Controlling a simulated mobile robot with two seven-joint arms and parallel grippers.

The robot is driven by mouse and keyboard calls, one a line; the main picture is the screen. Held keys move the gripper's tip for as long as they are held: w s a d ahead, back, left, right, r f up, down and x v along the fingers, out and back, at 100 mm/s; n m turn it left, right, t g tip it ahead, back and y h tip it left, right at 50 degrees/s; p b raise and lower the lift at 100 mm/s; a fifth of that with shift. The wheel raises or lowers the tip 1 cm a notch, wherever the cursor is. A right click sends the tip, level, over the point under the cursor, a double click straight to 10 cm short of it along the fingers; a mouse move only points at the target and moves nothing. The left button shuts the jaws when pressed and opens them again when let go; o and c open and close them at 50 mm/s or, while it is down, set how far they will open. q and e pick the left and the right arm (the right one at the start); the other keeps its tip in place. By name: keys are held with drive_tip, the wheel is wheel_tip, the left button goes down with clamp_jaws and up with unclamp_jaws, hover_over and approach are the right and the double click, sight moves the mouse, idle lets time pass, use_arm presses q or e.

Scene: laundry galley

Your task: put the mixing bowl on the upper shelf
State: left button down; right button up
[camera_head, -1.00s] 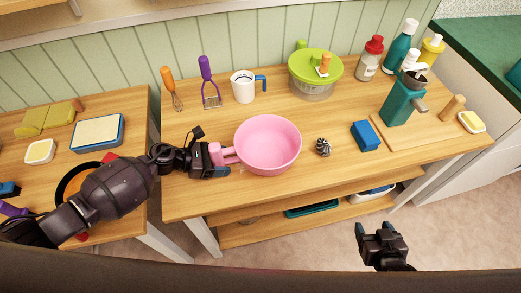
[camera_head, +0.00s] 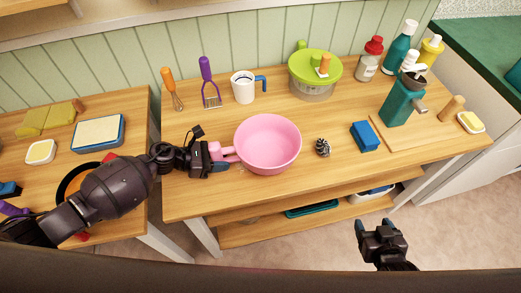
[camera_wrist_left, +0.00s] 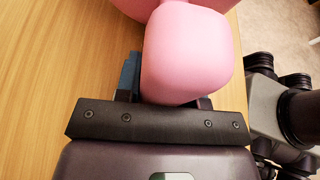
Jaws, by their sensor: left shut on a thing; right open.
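The pink mixing bowl (camera_head: 268,143) stands upright on the wooden table near its front edge, with its handle toward the left. My left gripper (camera_head: 226,156) is shut on that handle from the left. In the left wrist view the pink handle (camera_wrist_left: 187,55) sits between the fingers (camera_wrist_left: 165,95), and part of the bowl shows at the top. My right gripper (camera_head: 376,232) is open and empty in front of the table, over the floor. An upper shelf (camera_head: 120,12) runs along the wall at the top left; only part of it shows.
A lower shelf (camera_head: 240,232) is under the table.

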sight(219, 154)
use_arm(q)
drive_tip(key=shift+r+p, duration=0.65)
drive_tip(key=shift+r, duration=0.5)
drive_tip(key=shift+r+p, duration=0.35)
drive_tip(key=shift+r, duration=0.15)
drive_tip(key=shift+r+p, duration=0.35)
drive_tip(key=shift+r, duration=0.25)
